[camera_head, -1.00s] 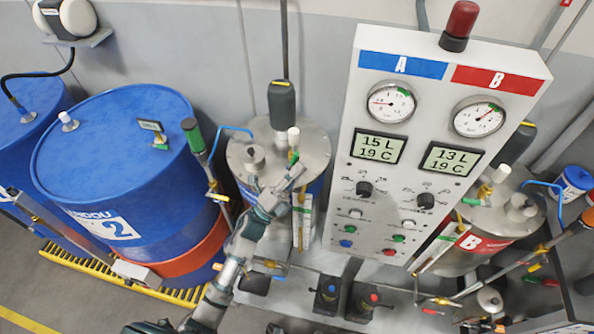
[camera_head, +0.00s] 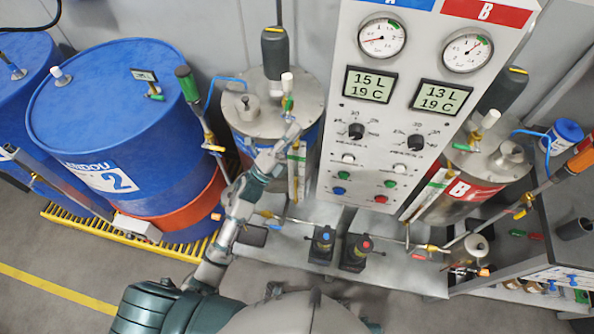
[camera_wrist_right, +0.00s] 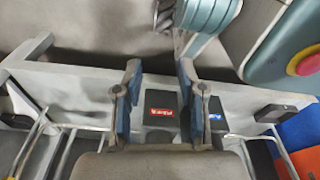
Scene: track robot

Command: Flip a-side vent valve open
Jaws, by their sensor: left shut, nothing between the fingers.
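The A-side tank is the steel drum (camera_head: 238,115) left of the panel. A small valve with a green handle (camera_head: 288,103) stands upright at the right of its lid, under a white cap (camera_head: 287,83). My left gripper (camera_head: 291,134) is shut and empty, just below and in front of this green-handled valve. I cannot tell whether it touches it. My right gripper (camera_wrist_right: 160,68) is open and empty in the right wrist view, its two fingers well apart. It does not show in the head view.
The gauge panel (camera_head: 381,140) stands close right of the left gripper. The B tank (camera_head: 470,190) is right of it. A green-topped dip tube (camera_head: 188,85) and blue barrel (camera_head: 110,105) are left. Red-marked and blue-marked pedals (camera_head: 322,245) lie below. Pipes run low across the front.

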